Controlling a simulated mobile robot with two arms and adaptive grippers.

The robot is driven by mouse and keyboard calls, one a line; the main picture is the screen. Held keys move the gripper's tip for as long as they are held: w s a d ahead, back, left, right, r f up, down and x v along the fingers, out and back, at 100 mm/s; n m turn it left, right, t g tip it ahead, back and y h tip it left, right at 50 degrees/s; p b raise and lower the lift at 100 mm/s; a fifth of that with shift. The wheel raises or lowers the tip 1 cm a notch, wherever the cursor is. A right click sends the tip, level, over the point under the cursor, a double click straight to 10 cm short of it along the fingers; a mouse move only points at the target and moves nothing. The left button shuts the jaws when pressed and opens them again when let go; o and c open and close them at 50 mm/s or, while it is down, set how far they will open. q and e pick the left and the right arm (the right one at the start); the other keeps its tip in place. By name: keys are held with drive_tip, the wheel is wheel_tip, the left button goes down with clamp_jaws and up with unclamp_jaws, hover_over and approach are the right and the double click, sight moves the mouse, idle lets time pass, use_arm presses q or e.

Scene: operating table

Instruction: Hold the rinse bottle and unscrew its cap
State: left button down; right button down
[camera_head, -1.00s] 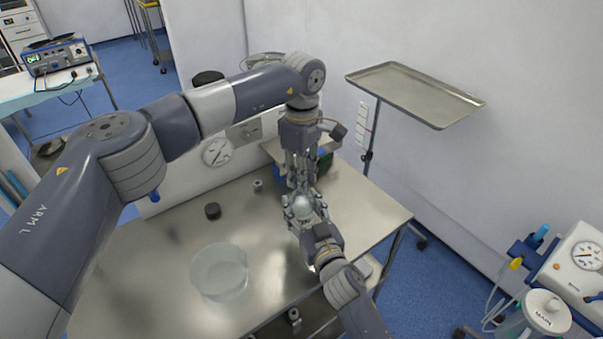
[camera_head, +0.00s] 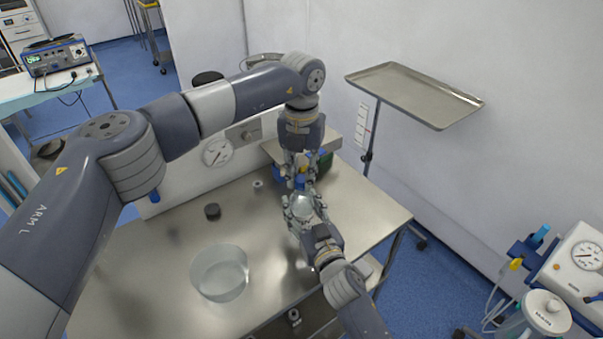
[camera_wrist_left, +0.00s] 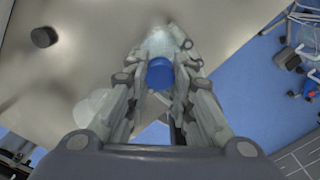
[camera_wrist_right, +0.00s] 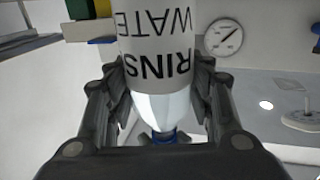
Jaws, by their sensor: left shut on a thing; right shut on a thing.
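The rinse bottle (camera_wrist_right: 160,60) is white with dark lettering and fills the top of the right wrist view, upside down there. My right gripper (camera_head: 300,208) is shut around its body and holds it above the steel table. The cap (camera_wrist_left: 160,73) is blue and sits between the fingers of my left gripper (camera_wrist_left: 160,78), which is shut on it from above. In the head view my left gripper (camera_head: 299,182) is directly over the bottle (camera_head: 303,205). Fingers hide the join, so I cannot tell whether the cap is still threaded.
On the steel table (camera_head: 165,262) stand a clear round bowl (camera_head: 219,275) and a small dark round object (camera_head: 212,211). Coloured boxes (camera_head: 323,165) stand behind the grippers. A raised metal tray (camera_head: 415,92) is at the back right. The table's left part has free room.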

use_arm(q)
drive_tip(key=n, duration=0.5)
drive_tip(key=shift+w+n, duration=0.1)
drive_tip(key=shift+n, duration=0.3)
drive_tip(key=n, duration=0.8)
drive_tip(key=shift+n, duration=0.3)
drive_tip(key=n, duration=0.5)
drive_tip(key=shift+r, duration=0.1)
drive_tip(key=shift+r, duration=0.2)
drive_tip(key=shift+r, duration=0.85)
